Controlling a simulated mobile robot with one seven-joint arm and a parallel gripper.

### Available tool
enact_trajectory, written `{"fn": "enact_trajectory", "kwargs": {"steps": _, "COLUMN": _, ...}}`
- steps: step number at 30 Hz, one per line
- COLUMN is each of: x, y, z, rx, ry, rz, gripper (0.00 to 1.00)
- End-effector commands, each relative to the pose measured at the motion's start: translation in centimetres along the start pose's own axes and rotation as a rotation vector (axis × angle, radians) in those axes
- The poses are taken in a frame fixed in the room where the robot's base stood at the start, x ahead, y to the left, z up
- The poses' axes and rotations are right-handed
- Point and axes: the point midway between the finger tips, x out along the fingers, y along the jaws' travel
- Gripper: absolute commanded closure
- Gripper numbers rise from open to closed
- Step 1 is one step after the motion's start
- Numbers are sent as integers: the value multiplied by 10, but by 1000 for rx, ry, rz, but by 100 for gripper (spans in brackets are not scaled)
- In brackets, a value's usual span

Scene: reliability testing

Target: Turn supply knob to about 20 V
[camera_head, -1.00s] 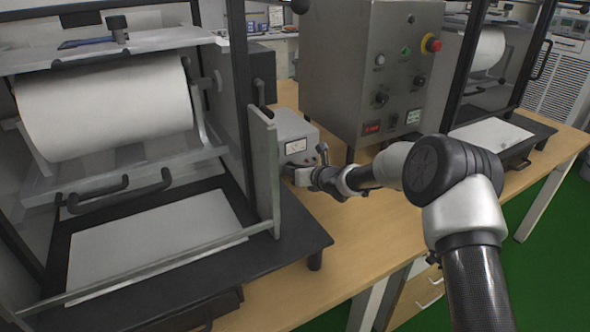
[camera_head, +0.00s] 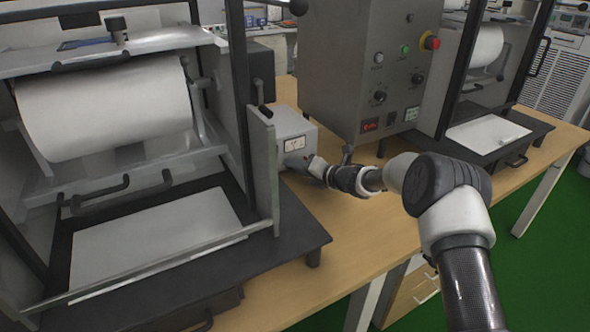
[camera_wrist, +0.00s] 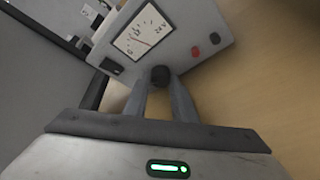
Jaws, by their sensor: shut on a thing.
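The supply is a small grey box (camera_head: 284,127) on the bench, with a white meter on its front. In the wrist view the supply's face (camera_wrist: 183,45) is tilted, with a white dial meter (camera_wrist: 141,33), a thin needle near the middle of its scale, a red and a black terminal, and a dark switch. The exact reading is too small to tell. My gripper (camera_head: 305,163) is at the supply's front. In the wrist view my gripper (camera_wrist: 160,84) is shut on the round black knob (camera_wrist: 160,75) below the meter.
A tall grey control cabinet (camera_head: 340,60) with knobs and a red button stands right of the supply. A black-framed machine with a white roll (camera_head: 105,108) stands close on the left. Wooden bench top (camera_head: 350,235) is clear in front.

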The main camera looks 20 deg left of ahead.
Motion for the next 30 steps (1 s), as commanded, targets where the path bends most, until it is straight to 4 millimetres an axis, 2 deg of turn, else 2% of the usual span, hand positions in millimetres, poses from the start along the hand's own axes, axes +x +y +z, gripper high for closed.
{"fn": "enact_trajectory", "kwargs": {"steps": 9, "x": 0, "y": -2, "z": 0, "rx": 79, "ry": 2, "rz": 29, "gripper": 98}}
{"fn": "enact_trajectory", "kwargs": {"steps": 22, "x": 0, "y": -2, "z": 1, "rx": 86, "ry": 2, "rz": 31, "gripper": 98}}
{"fn": "enact_trajectory", "kwargs": {"steps": 23, "x": 0, "y": -2, "z": 1, "rx": 86, "ry": 2, "rz": 31, "gripper": 71}}
{"fn": "enact_trajectory", "kwargs": {"steps": 24, "x": 0, "y": -2, "z": 1, "rx": 86, "ry": 2, "rz": 31, "gripper": 64}}
{"fn": "enact_trajectory", "kwargs": {"steps": 26, "x": 0, "y": -2, "z": 1, "rx": 86, "ry": 2, "rz": 31, "gripper": 58}}
{"fn": "enact_trajectory", "kwargs": {"steps": 30, "x": 0, "y": -1, "z": 0, "rx": 86, "ry": 3, "rz": 32, "gripper": 58}}
